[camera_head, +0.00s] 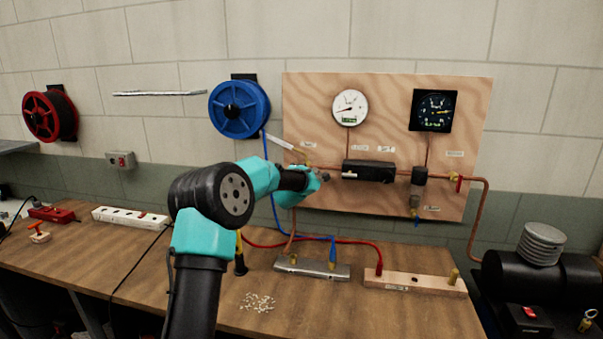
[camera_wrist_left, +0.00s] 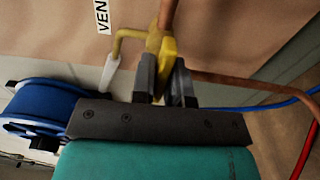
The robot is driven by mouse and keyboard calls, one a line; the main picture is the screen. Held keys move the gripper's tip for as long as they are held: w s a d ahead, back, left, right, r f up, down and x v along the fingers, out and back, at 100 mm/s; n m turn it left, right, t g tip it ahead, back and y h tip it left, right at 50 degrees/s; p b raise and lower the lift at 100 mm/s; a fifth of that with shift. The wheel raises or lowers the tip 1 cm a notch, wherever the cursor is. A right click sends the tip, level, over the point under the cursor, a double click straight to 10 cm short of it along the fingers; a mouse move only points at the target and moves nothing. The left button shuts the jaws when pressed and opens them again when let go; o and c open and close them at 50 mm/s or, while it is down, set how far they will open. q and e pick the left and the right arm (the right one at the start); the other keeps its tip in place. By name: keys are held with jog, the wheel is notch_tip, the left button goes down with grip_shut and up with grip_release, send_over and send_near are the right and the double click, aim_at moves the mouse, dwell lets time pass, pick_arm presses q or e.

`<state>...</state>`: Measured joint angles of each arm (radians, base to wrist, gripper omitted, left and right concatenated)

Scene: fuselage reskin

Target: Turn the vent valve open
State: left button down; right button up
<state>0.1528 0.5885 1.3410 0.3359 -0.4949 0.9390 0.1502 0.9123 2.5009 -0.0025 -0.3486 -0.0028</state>
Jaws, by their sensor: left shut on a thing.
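The vent valve is a yellow fitting (camera_wrist_left: 161,50) on a copper pipe at the left of the wooden panel, beside a label reading "VEN" (camera_wrist_left: 102,15). A bent yellow rod with a white end (camera_wrist_left: 112,72) runs from it; in the head view the white piece (camera_head: 280,143) slants up to the left. My left gripper (camera_wrist_left: 164,82) has its dark fingers on both sides of the lower yellow part and is shut on it. In the head view my left gripper (camera_head: 322,176) reaches the panel's left edge, and its wrist hides part of the pipe. My right gripper is not in view.
The wooden panel (camera_head: 400,88) carries a white gauge (camera_head: 350,107), a black gauge (camera_head: 433,110) and a red-handled valve (camera_head: 459,184). Blue (camera_head: 239,106) and red (camera_head: 49,115) reels hang left. Hoses and a metal manifold (camera_head: 312,269) lie on the bench below.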

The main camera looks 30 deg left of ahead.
pick_arm(q)
jog(key=c, duration=1.2)
grip_release()
jog(key=shift+s, duration=0.1)
jog(key=v, duration=1.7)
jog(key=shift+d+f, duration=0.1)
